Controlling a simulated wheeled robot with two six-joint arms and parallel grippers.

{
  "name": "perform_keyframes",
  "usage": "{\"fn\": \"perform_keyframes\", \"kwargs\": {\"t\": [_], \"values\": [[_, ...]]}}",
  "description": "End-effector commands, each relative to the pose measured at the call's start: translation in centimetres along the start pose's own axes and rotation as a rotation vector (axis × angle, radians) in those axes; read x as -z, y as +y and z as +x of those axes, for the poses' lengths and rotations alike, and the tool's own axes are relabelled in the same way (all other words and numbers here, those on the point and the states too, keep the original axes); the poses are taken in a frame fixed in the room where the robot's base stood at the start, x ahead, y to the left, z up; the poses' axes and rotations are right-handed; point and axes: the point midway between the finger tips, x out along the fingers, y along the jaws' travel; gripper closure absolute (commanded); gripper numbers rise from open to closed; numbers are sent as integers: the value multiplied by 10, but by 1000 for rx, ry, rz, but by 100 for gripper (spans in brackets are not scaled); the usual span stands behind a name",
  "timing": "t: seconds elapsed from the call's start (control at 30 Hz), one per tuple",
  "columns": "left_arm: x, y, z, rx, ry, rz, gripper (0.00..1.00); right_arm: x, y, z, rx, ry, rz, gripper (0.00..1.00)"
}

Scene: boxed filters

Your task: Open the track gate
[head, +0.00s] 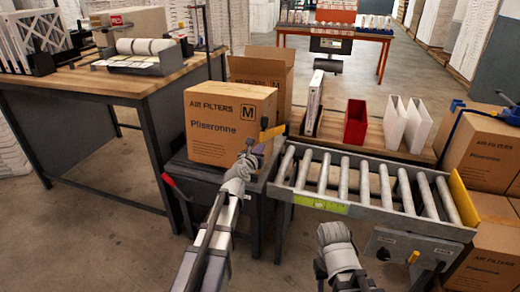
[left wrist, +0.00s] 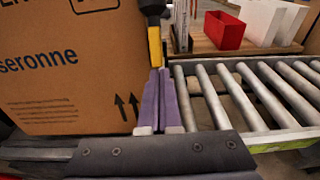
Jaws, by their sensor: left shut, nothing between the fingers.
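The track gate appears to be the yellow flap with a black part (head: 272,133) between the boxed filter carton (head: 230,125) and the roller track (head: 370,185). In the left wrist view the black and yellow piece (left wrist: 155,45) stands upright just beyond my fingertips. My left gripper (head: 255,146) is shut and empty, low beside the carton's right face. Its fingers (left wrist: 152,100) are pressed together in the left wrist view; whether they touch the gate I cannot tell. My right arm is at the bottom of the head view, its fingers not clear.
A yellow plate (head: 461,200) stands at the track's right end. A red bin (head: 356,122) and white filters (head: 405,122) sit on a shelf behind the track. More cartons (head: 482,150) are stacked at right. A workbench (head: 130,85) stands at left.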

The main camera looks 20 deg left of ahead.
Motion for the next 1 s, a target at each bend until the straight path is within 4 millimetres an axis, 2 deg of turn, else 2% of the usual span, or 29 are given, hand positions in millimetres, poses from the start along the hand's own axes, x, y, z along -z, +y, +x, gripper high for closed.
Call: {"fn": "perform_keyframes", "kwargs": {"t": [0.47, 0.87, 1.0], "values": [[-58, 0, 12, -1, 0, 0, 100, -3, 4, -55, 9, 0, 3, 60], [-57, 0, 12, 0, 0, 0, 100, -3, 4, -54, 10, 0, 3, 60], [-50, 1, 10, 0, 0, -1, 100, -3, 3, -47, 10, 0, 2, 60]]}}
